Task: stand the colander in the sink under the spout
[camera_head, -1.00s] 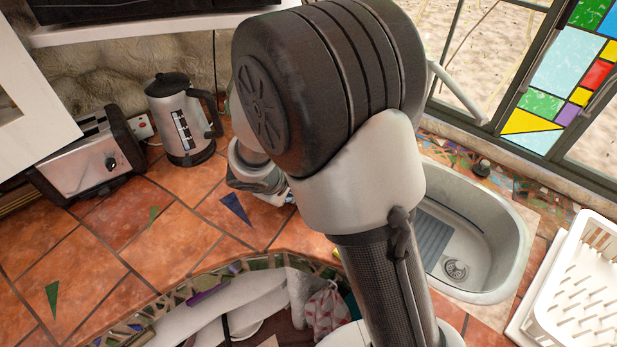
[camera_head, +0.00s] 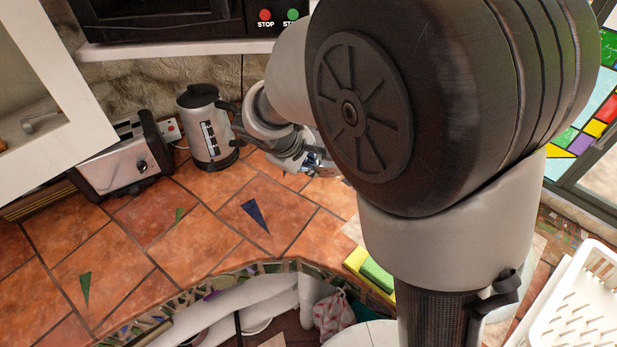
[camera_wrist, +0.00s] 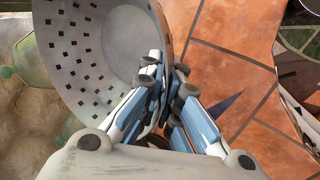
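In the wrist view, the colander (camera_wrist: 90,45) is a pale grey metal bowl with dark square holes, filling the upper left. Its rim runs down between the two fingers of my gripper (camera_wrist: 168,72), which are closed against its wall from both sides. In the head view, my gripper (camera_head: 318,165) shows only partly beside the dark arm joint, over the tiled counter to the right of the kettle. The colander cannot be made out there. The sink and spout are hidden behind my arm in the head view.
A kettle (camera_head: 208,130) and a toaster (camera_head: 122,160) stand at the back left. A green and yellow sponge (camera_head: 372,272) lies near the counter's front edge. A white dish rack (camera_head: 580,305) is at the right. The tiled counter (camera_head: 190,250) at front left is clear.

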